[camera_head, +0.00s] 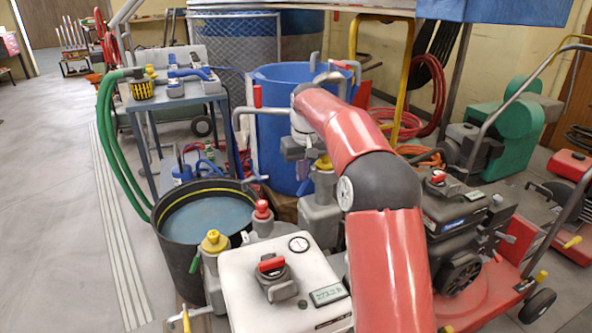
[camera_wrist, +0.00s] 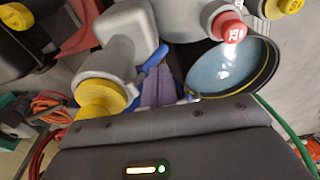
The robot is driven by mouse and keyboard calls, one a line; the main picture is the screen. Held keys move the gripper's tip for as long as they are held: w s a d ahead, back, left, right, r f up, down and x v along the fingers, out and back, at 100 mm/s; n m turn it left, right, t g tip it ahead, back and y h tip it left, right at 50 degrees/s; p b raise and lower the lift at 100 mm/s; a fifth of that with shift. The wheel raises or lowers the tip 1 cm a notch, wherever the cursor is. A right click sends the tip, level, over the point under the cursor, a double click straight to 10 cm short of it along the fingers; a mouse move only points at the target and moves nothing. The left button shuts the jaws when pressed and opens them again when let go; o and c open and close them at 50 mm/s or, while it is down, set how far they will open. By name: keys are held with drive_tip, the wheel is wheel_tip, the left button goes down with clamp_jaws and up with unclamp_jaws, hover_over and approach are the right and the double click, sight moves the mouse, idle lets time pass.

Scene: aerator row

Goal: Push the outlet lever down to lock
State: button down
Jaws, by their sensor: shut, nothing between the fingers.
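My gripper (camera_wrist: 158,90) shows at the lower middle of the wrist view, its fingers close together with nothing between them. A blue lever-like part (camera_wrist: 152,57) lies just beyond the fingertips. I cannot tell whether they touch, or whether this is the outlet lever. Beside it is a grey fitting (camera_wrist: 105,66) with a yellow cap (camera_wrist: 102,97). In the head view, the yellow-capped grey fitting (camera_head: 320,203) stands below my wrist, and my fingertips are not clearly visible. A white unit (camera_head: 285,285) with a red knob (camera_head: 271,264) stands in front.
A black tub (camera_head: 168,242) of water stands left of the unit and also shows in the wrist view (camera_wrist: 262,85). A red-capped valve (camera_head: 262,210) stands near it. A blue barrel (camera_head: 270,150) is behind; a red engine cart (camera_head: 470,295) is right. The left floor is clear.

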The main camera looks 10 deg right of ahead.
wheel_tip(320, 180, up, 11)
drive_tip(key=a+p, duration=0.2)
drive_tip(key=p, duration=0.3)
drive_tip(key=shift+s, duration=0.2)
idle(0.3)
drive_tip(key=s+r+t, duration=0.1)
drive_tip(key=s+r, duration=0.2)
drive_tip(key=s, duration=0.6)
drive_tip(key=s+r+t, duration=0.1)
drive_tip(key=s+r, duration=0.1)
drive_tip(key=s, duration=0.8)
drive_tip(key=s+d+f+m+t, duration=0.1)
drive_tip(key=s+f, duration=0.4)
drive_tip(key=s, duration=0.5)
drive_tip(key=s+d+f+m, duration=0.1)
drive_tip(key=s+f, duration=0.5)
drive_tip(key=s, duration=0.4)
drive_tip(key=shift+s+t, duration=0.4)
